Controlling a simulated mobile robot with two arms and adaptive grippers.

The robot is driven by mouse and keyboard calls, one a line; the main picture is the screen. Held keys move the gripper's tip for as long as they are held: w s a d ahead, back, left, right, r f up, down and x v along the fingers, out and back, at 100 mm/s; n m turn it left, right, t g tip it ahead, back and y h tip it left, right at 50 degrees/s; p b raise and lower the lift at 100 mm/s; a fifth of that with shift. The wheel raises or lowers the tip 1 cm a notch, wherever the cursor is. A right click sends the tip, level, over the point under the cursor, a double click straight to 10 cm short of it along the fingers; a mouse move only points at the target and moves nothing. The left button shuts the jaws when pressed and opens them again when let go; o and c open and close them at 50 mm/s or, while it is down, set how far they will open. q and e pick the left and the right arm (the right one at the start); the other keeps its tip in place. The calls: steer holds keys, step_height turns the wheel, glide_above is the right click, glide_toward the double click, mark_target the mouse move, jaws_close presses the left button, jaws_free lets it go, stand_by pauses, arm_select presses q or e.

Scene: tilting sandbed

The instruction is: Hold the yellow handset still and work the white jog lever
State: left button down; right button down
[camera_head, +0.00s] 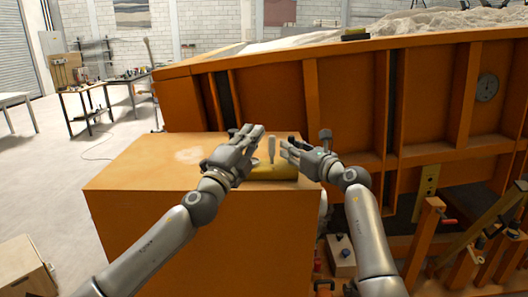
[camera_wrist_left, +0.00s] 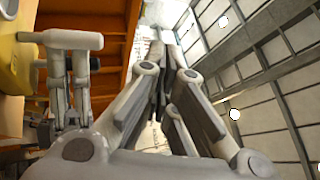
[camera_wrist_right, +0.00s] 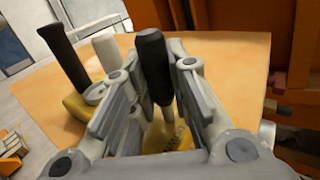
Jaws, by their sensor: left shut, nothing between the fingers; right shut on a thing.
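The yellow handset (camera_head: 272,173) lies on top of the orange box, with the white jog lever (camera_head: 271,149) standing up from it. In the right wrist view, the lever (camera_wrist_right: 106,50) stands beside a black upright grip (camera_wrist_right: 65,58) on the yellow body (camera_wrist_right: 78,106). My right gripper (camera_head: 290,150) is shut on a second black grip (camera_wrist_right: 154,65) of the handset. My left gripper (camera_head: 256,133) is shut and empty, just left of the lever and above the handset. In the left wrist view, its fingers (camera_wrist_left: 163,50) are together; yellow (camera_wrist_left: 12,60) shows at the left edge.
The orange box (camera_head: 140,172) has a bare top to the left. Behind it rises the big orange sandbed wall (camera_head: 280,95). Clamps and timbers (camera_head: 470,235) crowd the right. A workbench (camera_head: 95,92) stands at the back left, with open floor before it.

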mark_target(272, 151)
arm_select(q)
steer(key=s+a+f+m+g+h, duration=0.3)
steer(key=a+f+m+g, duration=0.3)
steer(key=a+g, duration=0.2)
steer(key=shift+a+f+g+h, duration=0.3)
steer(key=shift+g+h, duration=0.2)
steer(key=shift+g, duration=0.4)
steer(key=shift+d, duration=0.1)
steer(key=x, duration=1.4)
